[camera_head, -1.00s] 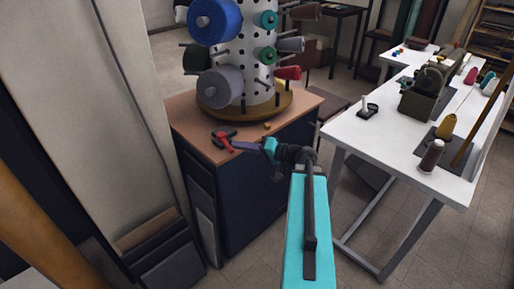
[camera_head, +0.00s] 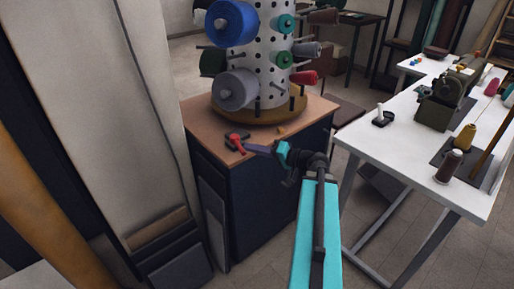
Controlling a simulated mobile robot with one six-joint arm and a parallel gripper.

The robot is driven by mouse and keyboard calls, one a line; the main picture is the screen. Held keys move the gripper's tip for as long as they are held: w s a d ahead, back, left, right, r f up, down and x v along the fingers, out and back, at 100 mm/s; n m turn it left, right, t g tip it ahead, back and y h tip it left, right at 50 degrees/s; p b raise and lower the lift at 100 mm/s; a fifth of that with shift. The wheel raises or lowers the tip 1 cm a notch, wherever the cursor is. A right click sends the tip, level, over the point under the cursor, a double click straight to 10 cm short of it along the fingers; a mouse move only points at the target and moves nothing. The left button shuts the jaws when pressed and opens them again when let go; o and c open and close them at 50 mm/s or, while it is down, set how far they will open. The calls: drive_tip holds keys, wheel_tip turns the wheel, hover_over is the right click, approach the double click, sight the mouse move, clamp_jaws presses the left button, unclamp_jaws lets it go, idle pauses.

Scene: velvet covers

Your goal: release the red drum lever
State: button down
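The red lever (camera_head: 235,140) sits on a small dark base at the front left of the wooden cabinet top (camera_head: 215,115). The drum (camera_head: 270,75), a white perforated cylinder with thread spools on pegs, stands behind it on a round wooden base. My gripper (camera_head: 247,148) reaches in from the right, low over the cabinet top, with its tip at the lever's near end. The tip overlaps the lever in the picture; I cannot tell whether it touches or grips it. The fingers are too small to tell open from shut.
A white table (camera_head: 400,135) with a sewing machine (camera_head: 445,105) and several spools stands to the right. A pale panel (camera_head: 150,110) rises at the left, near the cabinet. Tiled floor shows between cabinet and table.

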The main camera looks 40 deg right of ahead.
drive_tip(key=a+r+p+v, duration=0.1)
drive_tip(key=r+p+v, duration=0.1)
drive_tip(key=p+v, duration=0.7)
drive_tip(key=shift+s+d+p, duration=0.2)
drive_tip(key=shift+s+p, duration=0.15)
drive_tip(key=shift+s, duration=0.65)
idle(0.5)
drive_tip(key=shift+s+p, duration=0.35)
drive_tip(key=shift+p, duration=0.25)
drive_tip(key=shift+a, duration=0.1)
idle(0.3)
